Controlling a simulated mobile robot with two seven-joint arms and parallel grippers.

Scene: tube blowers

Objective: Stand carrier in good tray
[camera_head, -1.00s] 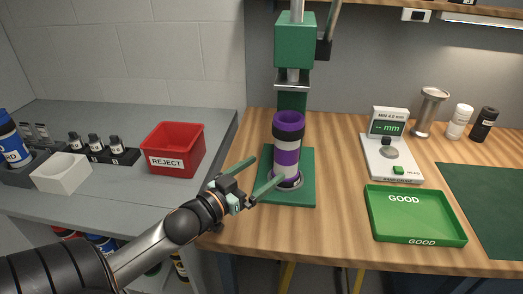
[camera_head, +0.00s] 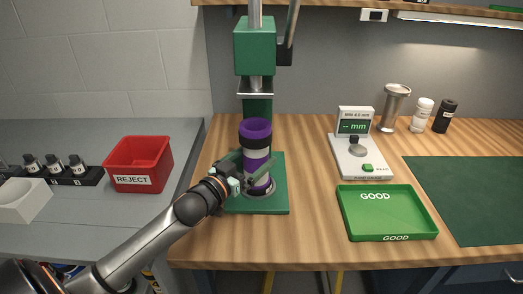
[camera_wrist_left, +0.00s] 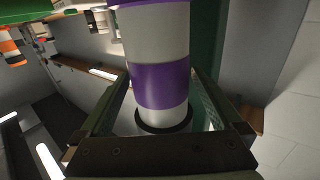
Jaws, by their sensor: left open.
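The carrier (camera_head: 256,142), a cylinder with purple and pale bands and a dark ring, stands upright on the green base of the press (camera_head: 277,200). My left gripper (camera_head: 257,163) is open at its lower part. In the left wrist view the carrier (camera_wrist_left: 158,87) stands between the two spread fingers, with gaps visible beside it. The green GOOD tray (camera_head: 385,218) lies empty on the wooden bench to the right. My right gripper is not in view.
The press head (camera_head: 255,46) hangs above the carrier. A gauge (camera_head: 360,158) stands behind the tray, with a metal cup (camera_head: 394,108) and two bottles further back. A red REJECT bin (camera_head: 138,164) is on the grey counter at left. Bare wood lies between press and tray.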

